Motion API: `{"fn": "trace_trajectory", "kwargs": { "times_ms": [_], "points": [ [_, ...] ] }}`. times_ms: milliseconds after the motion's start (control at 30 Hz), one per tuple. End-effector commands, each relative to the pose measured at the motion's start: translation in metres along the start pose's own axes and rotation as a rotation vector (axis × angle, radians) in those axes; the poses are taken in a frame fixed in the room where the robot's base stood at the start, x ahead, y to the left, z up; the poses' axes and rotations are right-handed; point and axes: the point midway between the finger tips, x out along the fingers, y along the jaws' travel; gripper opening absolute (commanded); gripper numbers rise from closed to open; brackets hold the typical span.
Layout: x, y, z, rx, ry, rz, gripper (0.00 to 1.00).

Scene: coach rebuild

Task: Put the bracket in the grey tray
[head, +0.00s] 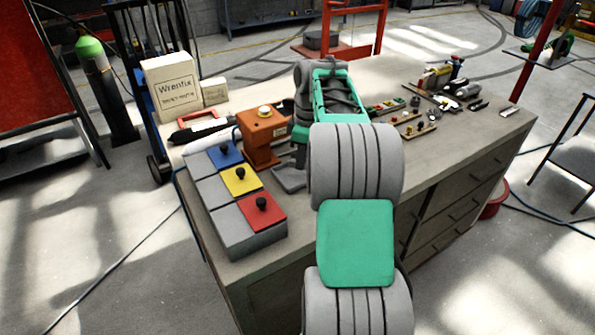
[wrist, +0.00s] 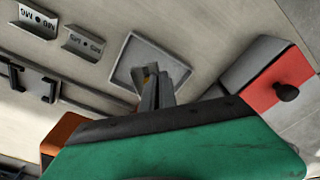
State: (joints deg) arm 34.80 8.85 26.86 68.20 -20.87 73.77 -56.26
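The grey tray (wrist: 150,54) is a shallow square with a raised rim, near the middle of the wrist view. Part of it also shows in the head view (head: 287,180), beside my arm. My gripper (wrist: 150,80) is over the tray, its grey fingers close together. Two angled metal pieces with stamped marks, like brackets, lie apart from the tray in the wrist view: one at the corner (wrist: 38,19), one nearer (wrist: 84,43). In the head view my arm hides most of my gripper.
A grey box with blue (head: 225,154), yellow (head: 241,180) and red (head: 262,209) knobbed lids stands left of the tray. An orange machine (head: 262,137) stands close behind it. Dark channel-shaped parts (wrist: 35,83) lie at the wrist view's left. Tools (head: 450,90) crowd the bench's far right.

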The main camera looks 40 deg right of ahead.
Motion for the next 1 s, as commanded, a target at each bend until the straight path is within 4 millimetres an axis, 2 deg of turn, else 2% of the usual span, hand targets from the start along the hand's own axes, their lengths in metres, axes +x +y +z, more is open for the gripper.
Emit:
{"fn": "trace_trajectory", "kwargs": {
  "times_ms": [133,300,600,900,1000],
  "points": [
    [0.016,0.002,-0.011,-0.002,-0.001,-0.001,0.0],
    [0.042,0.002,-0.006,-0.001,0.0,0.001,0.0],
    [0.046,0.002,-0.006,-0.001,0.0,0.001,0.0],
    [0.045,0.002,-0.006,-0.001,0.0,0.001,0.24],
    [0.045,0.002,-0.006,-0.001,0.0,0.001,0.24]
  ]
}}
